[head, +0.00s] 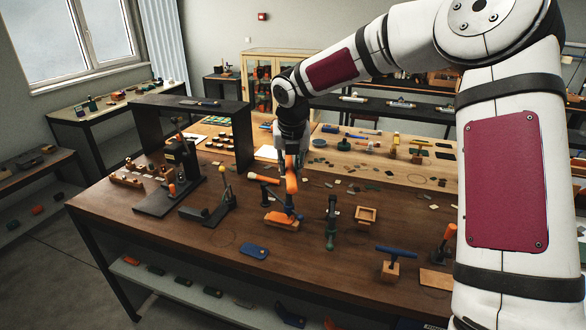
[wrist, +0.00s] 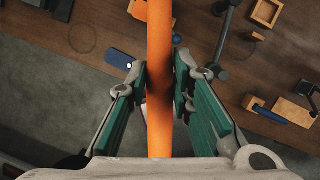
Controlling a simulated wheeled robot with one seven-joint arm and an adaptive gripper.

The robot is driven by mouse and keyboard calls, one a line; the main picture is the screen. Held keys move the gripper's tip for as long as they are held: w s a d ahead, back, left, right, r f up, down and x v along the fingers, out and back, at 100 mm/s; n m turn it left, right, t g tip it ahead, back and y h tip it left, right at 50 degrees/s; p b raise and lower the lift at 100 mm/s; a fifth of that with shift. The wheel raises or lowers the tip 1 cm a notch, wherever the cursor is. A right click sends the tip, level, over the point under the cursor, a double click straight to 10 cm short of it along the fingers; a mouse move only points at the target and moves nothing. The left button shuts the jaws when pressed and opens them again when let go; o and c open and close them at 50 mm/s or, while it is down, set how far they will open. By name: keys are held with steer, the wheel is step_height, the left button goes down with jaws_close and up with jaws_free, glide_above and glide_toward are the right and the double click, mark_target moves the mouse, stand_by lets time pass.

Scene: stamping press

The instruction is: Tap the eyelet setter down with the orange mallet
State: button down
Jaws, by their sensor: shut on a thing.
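My gripper (wrist: 160,80) is shut on the orange mallet (wrist: 160,40), its fingers on both sides of the orange shaft. In the head view my gripper (head: 291,150) is above the middle of the bench, and the orange of the mallet (head: 291,182) hangs below it. The mallet partly hides this spot in the wrist view.
A blue tag (head: 254,251) lies in front. A black press (head: 181,165) stands left. A wooden block with a blue bar (head: 391,270) is front right.

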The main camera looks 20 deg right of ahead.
steer(key=shift+f, duration=2)
steer(key=shift+f, duration=0.1)
steer(key=shift+f, duration=0.1)
step_height(320, 180, down, 5)
step_height(320, 180, up, 5)
steer(key=shift+s+r+p, duration=0.1)
steer(key=shift+s+p, duration=0.05)
steer(key=shift+p, duration=0.45)
